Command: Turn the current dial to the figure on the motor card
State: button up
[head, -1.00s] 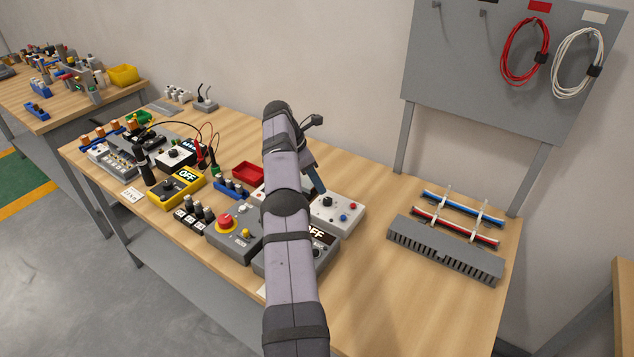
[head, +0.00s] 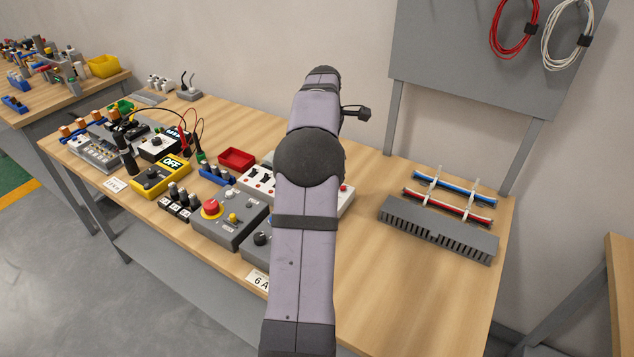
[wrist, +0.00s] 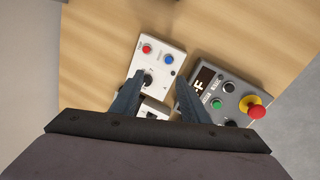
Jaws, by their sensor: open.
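A white card reading "6 A" (head: 258,281) lies at the bench's front edge, partly behind my arm. Behind it is a grey box (head: 252,252) with a black dial (head: 261,239), largely hidden by my arm.
A grey box with a red stop button (head: 212,209) and a yellow meter reading OFF (head: 160,180) stand left of my arm. A grey slotted duct (head: 437,230) lies right. The bench between (head: 370,270) is clear.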

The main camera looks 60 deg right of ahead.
jog(key=w+d+f+m+t+h, duration=0.1)
jog(key=w+f+m, duration=0.3)
jog(key=m, duration=0.9)
jog(key=shift+w+d+f+m+t, duration=0.15)
jog(key=shift+w+f+m+t, duration=0.15)
jog(key=shift+t, duration=0.4)
jog(key=shift+f, duration=0.1)
jog(key=shift+p+x, duration=1.55)
jog(key=shift+x, duration=2.05)
grip_shut()
